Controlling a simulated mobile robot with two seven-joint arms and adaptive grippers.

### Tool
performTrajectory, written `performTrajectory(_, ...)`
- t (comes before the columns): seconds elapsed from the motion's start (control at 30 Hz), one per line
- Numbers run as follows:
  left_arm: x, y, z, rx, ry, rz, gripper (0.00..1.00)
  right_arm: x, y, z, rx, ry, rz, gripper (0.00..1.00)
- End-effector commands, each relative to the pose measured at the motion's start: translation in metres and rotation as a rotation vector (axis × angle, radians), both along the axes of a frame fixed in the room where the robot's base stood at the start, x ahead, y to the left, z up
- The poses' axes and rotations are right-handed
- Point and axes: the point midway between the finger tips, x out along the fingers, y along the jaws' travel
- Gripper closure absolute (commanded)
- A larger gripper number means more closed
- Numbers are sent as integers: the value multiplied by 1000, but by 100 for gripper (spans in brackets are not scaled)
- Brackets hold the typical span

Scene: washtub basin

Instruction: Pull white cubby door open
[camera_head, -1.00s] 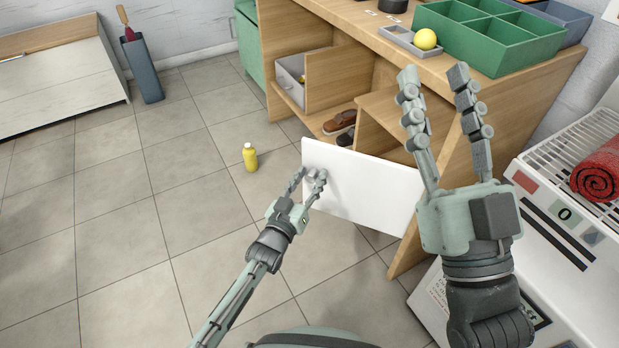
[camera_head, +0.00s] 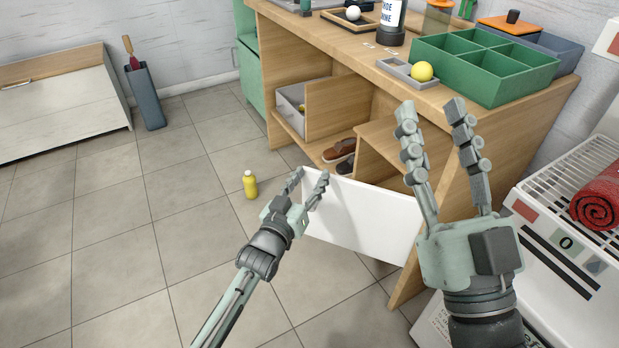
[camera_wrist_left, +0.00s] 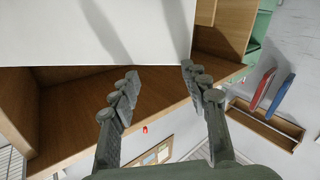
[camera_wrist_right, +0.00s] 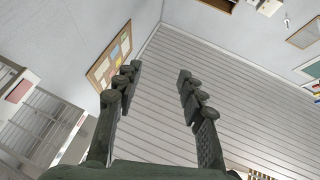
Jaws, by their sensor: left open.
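The white cubby door (camera_head: 365,215) stands swung out from the wooden cabinet (camera_head: 340,85), low at its front. Its free left edge is near my left gripper (camera_head: 308,178). My left gripper is open, its fingers beside that edge; I cannot tell whether they touch it. In the left wrist view the door (camera_wrist_left: 90,30) fills the top beyond the open fingers (camera_wrist_left: 160,80). My right gripper (camera_head: 430,105) is raised in front of the cabinet's right part, open and empty.
Brown shoes (camera_head: 340,152) lie in the open cubby. A yellow bottle (camera_head: 250,185) stands on the tiled floor left of the door. A white machine with a red rolled towel (camera_head: 598,198) is at right. A green divided tray (camera_head: 485,70) sits on the cabinet top.

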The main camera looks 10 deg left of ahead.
Motion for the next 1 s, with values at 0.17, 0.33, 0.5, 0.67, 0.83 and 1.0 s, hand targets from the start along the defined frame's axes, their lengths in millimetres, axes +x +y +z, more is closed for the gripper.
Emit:
performTrajectory(0.17, 0, 0, 2, 0, 1, 0, 54, 0, 0, 0, 0, 0, 0, 60)
performTrajectory(0.33, 0, 0, 2, 2, 3, 0, 62, 1, 0, 0, -1, 3, -1, 60)
performTrajectory(0.5, -14, 16, -9, 51, 96, 25, 83, 23, 0, -28, -65, 142, -16, 60)
performTrajectory(0.67, -73, 70, -44, 210, 407, 85, 100, 62, -23, -139, -256, 600, -80, 60)
performTrajectory(0.83, -184, 138, -75, 409, 812, 117, 100, 27, -95, -284, -448, 1205, -179, 64)
performTrajectory(1.0, -277, 182, -75, 534, 1102, 108, 100, -49, -157, -356, -543, 1641, -254, 66)
